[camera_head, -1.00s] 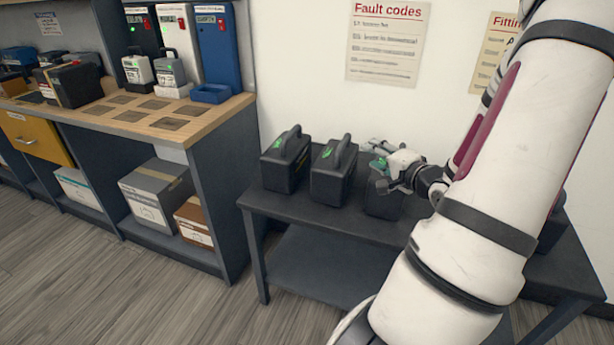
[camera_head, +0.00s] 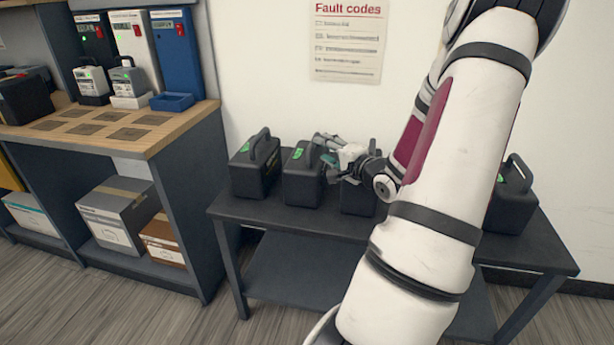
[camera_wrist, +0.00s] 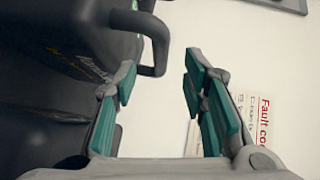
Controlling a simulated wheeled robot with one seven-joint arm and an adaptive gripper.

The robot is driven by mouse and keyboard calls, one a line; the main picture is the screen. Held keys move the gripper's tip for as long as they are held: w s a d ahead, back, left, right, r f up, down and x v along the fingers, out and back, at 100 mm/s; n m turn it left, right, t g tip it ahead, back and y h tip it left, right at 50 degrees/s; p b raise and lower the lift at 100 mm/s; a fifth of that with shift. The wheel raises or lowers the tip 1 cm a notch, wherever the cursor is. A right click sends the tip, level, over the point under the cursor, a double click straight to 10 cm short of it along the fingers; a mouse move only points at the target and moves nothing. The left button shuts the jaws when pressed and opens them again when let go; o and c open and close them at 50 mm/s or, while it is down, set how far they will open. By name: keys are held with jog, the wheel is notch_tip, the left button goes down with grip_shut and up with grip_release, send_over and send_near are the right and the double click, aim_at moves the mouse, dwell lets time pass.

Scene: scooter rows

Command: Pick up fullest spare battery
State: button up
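Several black spare batteries with top handles and green displays stand upright on a dark table (camera_head: 400,231). In the head view, the left one (camera_head: 254,172), the second (camera_head: 302,182) and the third (camera_head: 356,201) form a row; another (camera_head: 512,205) stands at the right, partly behind my arm. My gripper (camera_head: 331,157) is open at handle height, by the second and third batteries, hiding part of the third. In the wrist view, my open gripper (camera_wrist: 160,82) has a battery handle (camera_wrist: 155,45) near its left finger. I cannot tell whether the handle lies between the fingers. Display readings are illegible.
A wooden-topped bench (camera_head: 150,138) at left holds chargers, including a blue one (camera_head: 178,55), with two grey batteries (camera_head: 127,78) before them. Boxes (camera_head: 118,210) sit on its lower shelf. A fault codes poster (camera_head: 347,40) hangs on the wall. My arm crosses over the table.

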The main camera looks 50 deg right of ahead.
jog(key=shift+b+x, duration=1.35)
jog(key=shift+x, duration=2)
jog(key=shift+d, duration=0.15)
jog(key=shift+c, duration=0.3)
grip_shut()
jog(key=shift+r, duration=0.15)
